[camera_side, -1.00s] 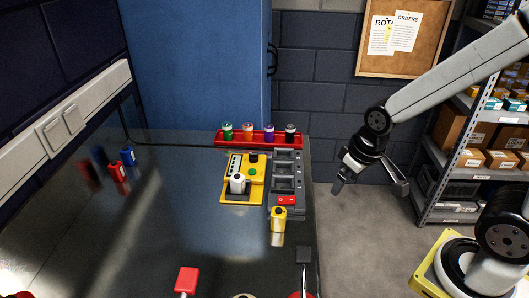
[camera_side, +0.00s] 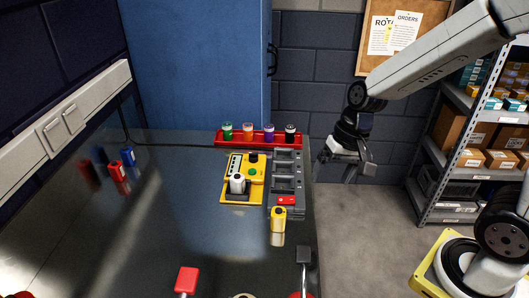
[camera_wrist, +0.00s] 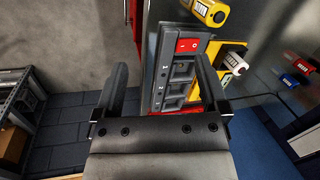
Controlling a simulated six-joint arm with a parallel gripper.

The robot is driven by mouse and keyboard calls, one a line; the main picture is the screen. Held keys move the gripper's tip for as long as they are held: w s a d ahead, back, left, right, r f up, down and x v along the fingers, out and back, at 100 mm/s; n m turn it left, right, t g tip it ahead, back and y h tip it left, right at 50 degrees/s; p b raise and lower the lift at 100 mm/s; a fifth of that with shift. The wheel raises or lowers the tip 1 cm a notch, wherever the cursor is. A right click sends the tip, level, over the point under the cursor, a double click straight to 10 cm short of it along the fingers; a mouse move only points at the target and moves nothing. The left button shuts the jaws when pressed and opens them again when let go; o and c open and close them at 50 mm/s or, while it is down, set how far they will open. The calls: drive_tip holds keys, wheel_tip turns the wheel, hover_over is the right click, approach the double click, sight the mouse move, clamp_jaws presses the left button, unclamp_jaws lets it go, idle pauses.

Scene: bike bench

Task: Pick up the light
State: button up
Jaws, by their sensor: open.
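Several small cylindrical things that look like bike lights are on the bench; I cannot tell which one is meant. A white one (camera_side: 237,183) sits on a yellow device, and also shows in the wrist view (camera_wrist: 235,63). A yellow one (camera_side: 278,213) stands on the bench in front of the grey unit, and shows at the top of the wrist view (camera_wrist: 211,11). A blue one (camera_side: 128,156) and a red one (camera_side: 117,172) are at the left. My gripper (camera_side: 335,168) is open and empty, in the air just right of the bench.
A red tray (camera_side: 220,141) holds green, orange, purple and black-white cylinders at the back. A grey slotted unit (camera_side: 286,170) with a red switch (camera_wrist: 187,45) stands beside the yellow device (camera_side: 230,163). The bench's left middle is clear. Shelves (camera_side: 470,130) stand at the right.

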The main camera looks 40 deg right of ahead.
drive_tip(key=w+a+m+t+y, duration=0.2)
drive_tip(key=w+m+y, duration=0.3)
drive_tip(key=w+m, duration=0.4)
drive_tip(key=w+a+m+t+y, duration=0.2)
drive_tip(key=w+m+t+y, duration=0.15)
drive_tip(key=w+m, duration=0.55)
approach(237, 181)
drive_tip(key=w, duration=0.1)
drive_tip(key=f, duration=0.1)
drive_tip(key=w+y, duration=0.1)
drive_tip(key=shift+w+a+f+g, duration=0.15)
drive_tip(key=shift+w+a+g, duration=0.1)
drive_tip(key=shift+w+g, duration=0.1)
drive_tip(key=shift+f+n, duration=0.3)
drive_tip(key=shift+f, duration=0.2)
drive_tip(key=shift+x, duration=1.35)
drive_tip(key=shift+x, duration=2.6)
drive_tip(key=shift+d+f, duration=0.1)
